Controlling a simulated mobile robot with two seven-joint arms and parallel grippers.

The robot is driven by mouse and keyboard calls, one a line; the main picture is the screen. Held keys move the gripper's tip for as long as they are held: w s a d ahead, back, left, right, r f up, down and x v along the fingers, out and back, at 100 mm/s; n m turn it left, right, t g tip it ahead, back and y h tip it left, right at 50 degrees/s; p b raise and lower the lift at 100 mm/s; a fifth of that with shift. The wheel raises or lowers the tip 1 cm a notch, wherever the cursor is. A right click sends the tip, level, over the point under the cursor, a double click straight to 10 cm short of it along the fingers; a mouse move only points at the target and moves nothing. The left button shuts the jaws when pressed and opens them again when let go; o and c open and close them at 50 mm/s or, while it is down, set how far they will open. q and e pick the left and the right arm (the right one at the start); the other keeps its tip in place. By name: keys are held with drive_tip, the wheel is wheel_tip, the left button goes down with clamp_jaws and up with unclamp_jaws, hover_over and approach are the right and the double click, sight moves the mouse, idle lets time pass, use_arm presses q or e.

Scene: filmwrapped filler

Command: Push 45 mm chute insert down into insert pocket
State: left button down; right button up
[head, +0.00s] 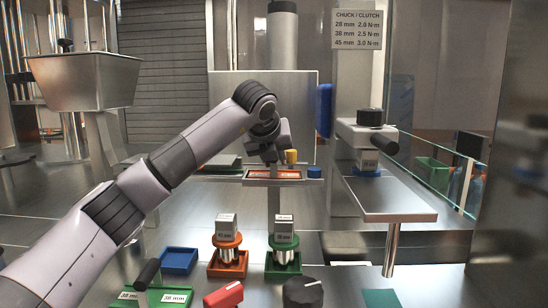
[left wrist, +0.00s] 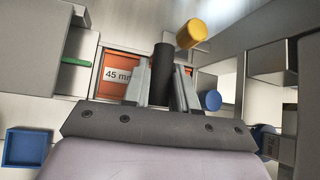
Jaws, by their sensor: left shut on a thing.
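The orange 45 mm chute insert (left wrist: 122,66) shows its label beside my left gripper in the left wrist view. Its upright black handle (left wrist: 162,72) is between the fingers of my left gripper (left wrist: 163,88), which is shut on it. In the head view, the orange insert (head: 262,174) lies within the grey frame of the insert pocket (head: 247,180), below my left gripper (head: 269,160). The fingers hide part of the insert, and I cannot tell how deep it sits. My right gripper is not in view.
A yellow knob (head: 291,156) and a blue knob (head: 314,172) stand right of the pocket. A green 38 mm insert (head: 172,298) with a black handle lies in front. Orange (head: 228,270) and green (head: 283,272) trays hold tools. A blue tray (head: 179,260) looks empty.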

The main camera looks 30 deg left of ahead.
use_arm(q)
drive_tip(key=c, duration=0.8)
unclamp_jaws()
drive_tip(key=shift+f, duration=0.1)
drive_tip(key=b+v, duration=0.1)
drive_tip(key=v, duration=0.6)
